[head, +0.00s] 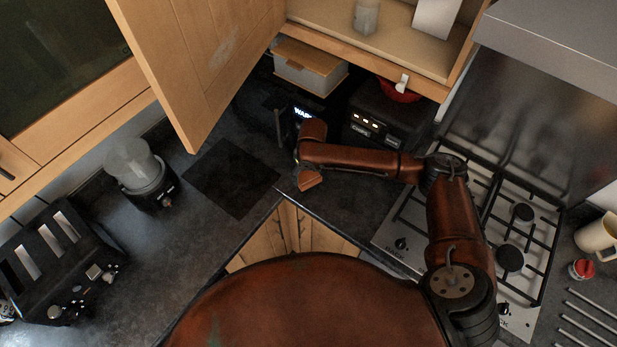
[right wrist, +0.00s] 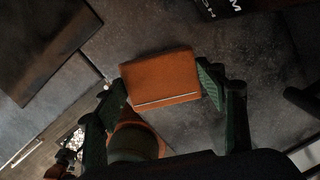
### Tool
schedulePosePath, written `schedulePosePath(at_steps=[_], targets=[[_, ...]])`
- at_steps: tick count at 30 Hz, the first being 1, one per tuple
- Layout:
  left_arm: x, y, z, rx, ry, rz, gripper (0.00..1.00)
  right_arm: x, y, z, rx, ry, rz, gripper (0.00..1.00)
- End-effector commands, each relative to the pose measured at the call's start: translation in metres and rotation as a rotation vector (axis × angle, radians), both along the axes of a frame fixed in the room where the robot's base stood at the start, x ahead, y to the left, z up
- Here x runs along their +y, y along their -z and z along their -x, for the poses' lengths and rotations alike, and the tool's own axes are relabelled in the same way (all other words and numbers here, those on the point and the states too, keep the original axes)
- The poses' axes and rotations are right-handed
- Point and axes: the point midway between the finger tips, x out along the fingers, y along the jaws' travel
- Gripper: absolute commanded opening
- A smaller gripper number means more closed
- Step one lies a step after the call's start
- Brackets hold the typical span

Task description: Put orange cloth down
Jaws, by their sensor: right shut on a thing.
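The orange cloth (right wrist: 161,77) is a flat, folded rectangle with a pale line along one edge in the right wrist view. It lies between the two green-padded fingers of my right gripper (right wrist: 162,80), which is shut on it. In the head view my right gripper (head: 299,163) is small and partly hidden by its own arm, over the dark worktop near its inner corner. A small orange piece (head: 310,181) shows just below it and looks like the cloth. Whether the cloth touches the worktop is hard to tell. My left gripper is not in view.
A dark square mat (head: 232,177) lies left of my right gripper. A black appliance (head: 372,123) stands behind it, the gas hob (head: 408,225) to the right. An open cupboard door (head: 205,65) hangs above. The worktop at left has a blender (head: 137,168) and toaster (head: 50,255).

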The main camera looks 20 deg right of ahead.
Motion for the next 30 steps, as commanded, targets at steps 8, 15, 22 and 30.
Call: schedulePosePath(at_steps=[8,15,22,30], targets=[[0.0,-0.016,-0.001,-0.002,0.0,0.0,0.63,-0.006,0.03,-0.007,0.003,0.001,0.001,0.26],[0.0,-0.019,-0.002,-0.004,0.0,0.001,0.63,-0.006,0.04,-0.007,0.002,0.0,0.001,0.26],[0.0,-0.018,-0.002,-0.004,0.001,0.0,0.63,-0.006,0.04,-0.006,0.003,0.0,0.001,0.74],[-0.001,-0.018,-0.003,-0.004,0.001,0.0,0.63,-0.006,0.039,-0.007,0.001,0.0,0.0,0.82]])
